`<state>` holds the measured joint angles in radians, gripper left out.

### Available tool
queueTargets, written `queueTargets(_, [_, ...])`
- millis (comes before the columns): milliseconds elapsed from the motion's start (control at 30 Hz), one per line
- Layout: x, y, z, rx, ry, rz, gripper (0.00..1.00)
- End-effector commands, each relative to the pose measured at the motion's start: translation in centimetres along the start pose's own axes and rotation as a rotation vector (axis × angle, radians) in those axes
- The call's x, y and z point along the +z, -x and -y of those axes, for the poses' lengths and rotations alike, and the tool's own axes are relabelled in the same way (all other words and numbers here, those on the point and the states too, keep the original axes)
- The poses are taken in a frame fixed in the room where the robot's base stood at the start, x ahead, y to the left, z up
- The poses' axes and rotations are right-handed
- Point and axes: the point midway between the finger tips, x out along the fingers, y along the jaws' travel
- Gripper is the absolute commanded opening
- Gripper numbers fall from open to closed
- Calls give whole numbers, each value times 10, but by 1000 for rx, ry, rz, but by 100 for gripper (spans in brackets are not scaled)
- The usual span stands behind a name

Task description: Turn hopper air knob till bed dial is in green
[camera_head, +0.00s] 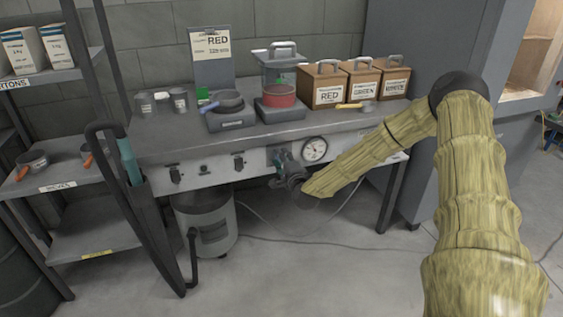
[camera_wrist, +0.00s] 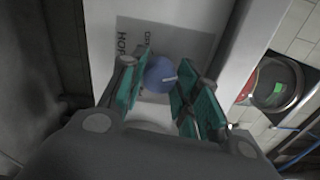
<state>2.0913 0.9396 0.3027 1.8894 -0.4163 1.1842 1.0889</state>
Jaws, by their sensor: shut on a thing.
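The hopper air knob (camera_wrist: 161,74) is a round blue knob with a pale pointer line, on a grey label plate (camera_wrist: 190,37) with partly hidden lettering. My gripper (camera_wrist: 158,92) has teal finger pads on both sides of the knob and is shut on it. In the head view my gripper (camera_head: 283,168) is at the bench's front panel, hiding the knob. A round white-faced dial (camera_head: 314,149) is on the panel just right of my gripper. Its needle and coloured bands are too small to read.
The bench (camera_head: 350,121) carries a red pot (camera_head: 279,96), a grey pan (camera_head: 226,102) and boxes labelled RED (camera_head: 328,95), GREEN and WHITE. Cables lie on the floor.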

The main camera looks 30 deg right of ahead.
Motion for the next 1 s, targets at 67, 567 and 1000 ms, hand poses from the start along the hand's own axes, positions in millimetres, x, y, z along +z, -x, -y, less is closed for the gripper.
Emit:
queueTargets(67, [-2,0,-1,1,-9,-3,8])
queueTargets(567, [-1,0,-1,1,-14,-2,46])
queueTargets(1000, [0,3,-1,1,-14,0,54])
